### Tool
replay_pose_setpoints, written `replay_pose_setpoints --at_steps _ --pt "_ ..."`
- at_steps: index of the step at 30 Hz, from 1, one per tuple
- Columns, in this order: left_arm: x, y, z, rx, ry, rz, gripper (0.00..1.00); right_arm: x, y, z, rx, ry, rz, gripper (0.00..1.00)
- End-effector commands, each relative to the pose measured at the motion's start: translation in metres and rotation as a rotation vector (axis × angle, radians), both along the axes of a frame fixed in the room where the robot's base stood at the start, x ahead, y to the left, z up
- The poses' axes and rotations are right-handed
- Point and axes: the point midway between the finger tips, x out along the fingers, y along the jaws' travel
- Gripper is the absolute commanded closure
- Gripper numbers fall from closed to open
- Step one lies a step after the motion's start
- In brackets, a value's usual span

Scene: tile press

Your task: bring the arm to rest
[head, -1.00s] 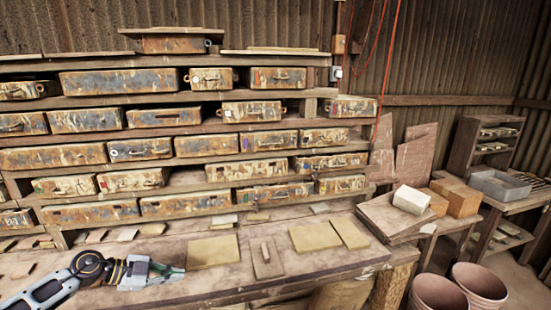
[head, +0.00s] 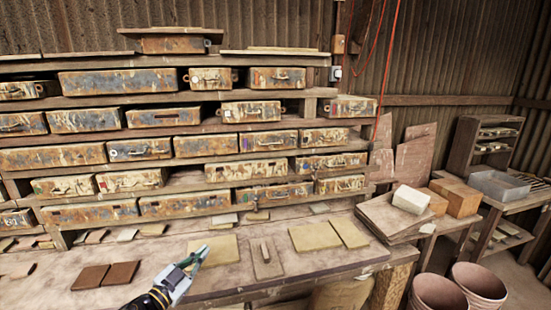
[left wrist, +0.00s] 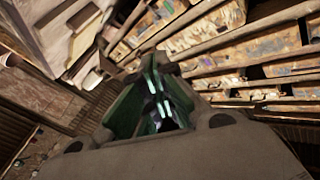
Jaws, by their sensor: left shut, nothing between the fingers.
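My left gripper (head: 193,260) is above the front part of the workbench (head: 220,283), its fingers closed together and empty. It points up and to the right, just in front of a flat yellowish tile (head: 213,249); I cannot tell whether it touches that tile. My right gripper is not in view.
Two dark brown tiles (head: 105,276) lie on the bench at left. A small wooden block with a handle (head: 267,261) and more yellowish tiles (head: 316,237) lie to the right. Shelves of worn metal cases (head: 140,149) stand behind. Two buckets (head: 480,286) stand at lower right.

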Motion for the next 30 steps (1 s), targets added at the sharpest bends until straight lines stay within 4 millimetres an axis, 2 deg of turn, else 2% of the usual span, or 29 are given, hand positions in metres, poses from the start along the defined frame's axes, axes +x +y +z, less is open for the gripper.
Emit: replay_pose_setpoints --at_steps 8,17,23,30 --pt "-0.011 0.016 -0.017 -0.073 0.09 0.223 1.0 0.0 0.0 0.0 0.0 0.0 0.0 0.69" --pt "-0.037 0.035 -0.054 -0.104 0.273 0.435 1.0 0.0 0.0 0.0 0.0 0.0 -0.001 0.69" --pt "-0.066 0.042 -0.084 -0.105 0.435 0.542 1.0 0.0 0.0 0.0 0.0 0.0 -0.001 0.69" --pt "-0.111 0.043 -0.121 -0.086 0.661 0.625 1.0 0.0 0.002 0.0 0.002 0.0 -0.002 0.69"
